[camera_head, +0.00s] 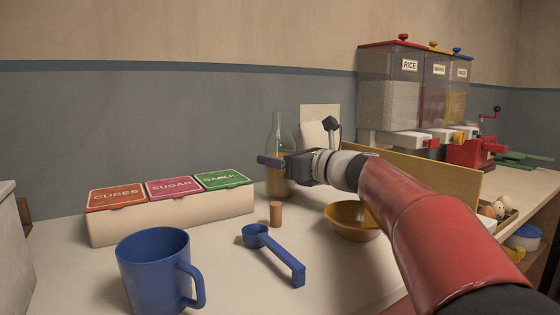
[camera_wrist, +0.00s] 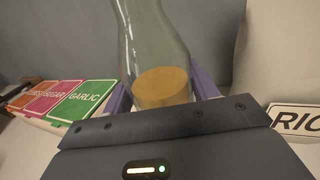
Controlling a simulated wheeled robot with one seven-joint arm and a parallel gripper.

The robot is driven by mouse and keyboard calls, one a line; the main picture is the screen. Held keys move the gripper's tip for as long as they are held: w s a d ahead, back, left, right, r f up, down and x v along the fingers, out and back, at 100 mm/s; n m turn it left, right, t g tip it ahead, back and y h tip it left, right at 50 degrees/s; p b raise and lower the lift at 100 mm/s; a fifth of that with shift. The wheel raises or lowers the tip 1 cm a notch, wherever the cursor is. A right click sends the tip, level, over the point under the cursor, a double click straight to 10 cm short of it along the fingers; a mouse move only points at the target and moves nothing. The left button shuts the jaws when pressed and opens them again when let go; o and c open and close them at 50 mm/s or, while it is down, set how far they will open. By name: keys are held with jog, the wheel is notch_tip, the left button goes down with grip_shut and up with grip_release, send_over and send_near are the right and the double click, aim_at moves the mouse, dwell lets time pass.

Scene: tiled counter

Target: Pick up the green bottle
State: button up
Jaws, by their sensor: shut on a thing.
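The green bottle (camera_head: 280,135) is a clear greenish glass bottle with amber contents in its lower part. It stands upright at the back of the counter, close to the wall. My gripper (camera_head: 271,161) reaches it from the right and is shut on its body. In the wrist view the bottle (camera_wrist: 155,45) rises between the two purple fingers of my gripper (camera_wrist: 160,92). The bottle's base is partly hidden, and I cannot tell whether it touches the counter.
A box with cubes, sugar and garlic lids (camera_head: 171,211) stands left. A blue mug (camera_head: 153,270), a blue scoop (camera_head: 275,253), a small brown cylinder (camera_head: 276,215) and a yellow bowl (camera_head: 353,221) stand in front. Dispensers (camera_head: 390,95) are at right. A pale card (camera_head: 318,118) is behind.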

notch_tip(320, 180, up, 20)
jog(key=p, duration=0.4)
jog(key=shift+p, duration=0.35)
